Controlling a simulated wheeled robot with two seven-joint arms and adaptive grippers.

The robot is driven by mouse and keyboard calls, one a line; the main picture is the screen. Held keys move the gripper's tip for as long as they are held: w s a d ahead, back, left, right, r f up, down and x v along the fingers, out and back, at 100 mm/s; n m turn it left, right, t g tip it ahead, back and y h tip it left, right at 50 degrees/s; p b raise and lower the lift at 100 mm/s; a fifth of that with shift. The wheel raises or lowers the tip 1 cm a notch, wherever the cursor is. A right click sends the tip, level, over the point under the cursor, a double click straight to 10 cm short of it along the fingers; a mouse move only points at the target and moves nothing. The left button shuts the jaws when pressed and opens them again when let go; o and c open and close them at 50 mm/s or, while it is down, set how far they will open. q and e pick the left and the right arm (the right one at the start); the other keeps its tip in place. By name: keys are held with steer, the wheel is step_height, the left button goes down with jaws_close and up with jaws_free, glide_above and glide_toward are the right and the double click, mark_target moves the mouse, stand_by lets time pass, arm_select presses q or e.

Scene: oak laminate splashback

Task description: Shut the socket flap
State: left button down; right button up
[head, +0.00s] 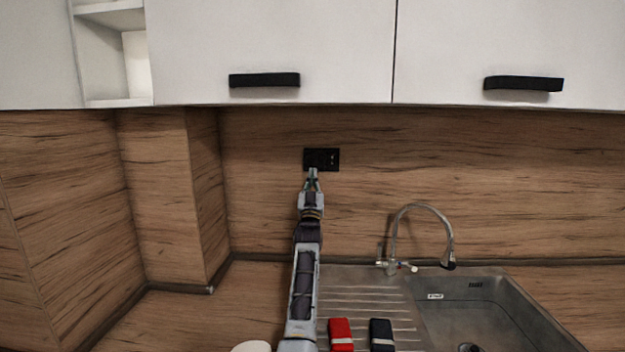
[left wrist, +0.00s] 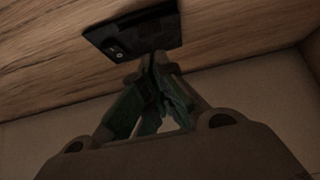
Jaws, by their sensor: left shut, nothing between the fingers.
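The black socket plate (head: 322,158) is on the wood splashback, left of the tap. It also shows at the top of the left wrist view (left wrist: 118,45). I cannot make out clearly whether its flap is open or shut. My left gripper (head: 313,171) is shut and empty, with its fingertips at the lower left part of the plate. In the left wrist view the closed fingertips (left wrist: 153,60) are just below the plate. I cannot tell whether they touch it. My right gripper is not in view.
White wall cabinets with black handles (head: 264,80) hang above the splashback. A steel sink (head: 500,325) with a curved tap (head: 425,207) is at the right. A red object (head: 341,330) and a dark one (head: 381,328) lie on the drainboard. A wood-clad column (head: 165,200) stands left.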

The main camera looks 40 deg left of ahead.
arm_select(q)
steer(key=b+v, duration=0.2)
steer(key=v, duration=0.8)
steer(key=shift+s, duration=0.2)
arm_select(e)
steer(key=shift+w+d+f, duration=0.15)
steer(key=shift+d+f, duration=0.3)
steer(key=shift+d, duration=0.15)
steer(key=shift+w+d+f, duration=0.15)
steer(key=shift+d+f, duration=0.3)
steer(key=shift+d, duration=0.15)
arm_select(q)
steer(key=shift+d, duration=0.1)
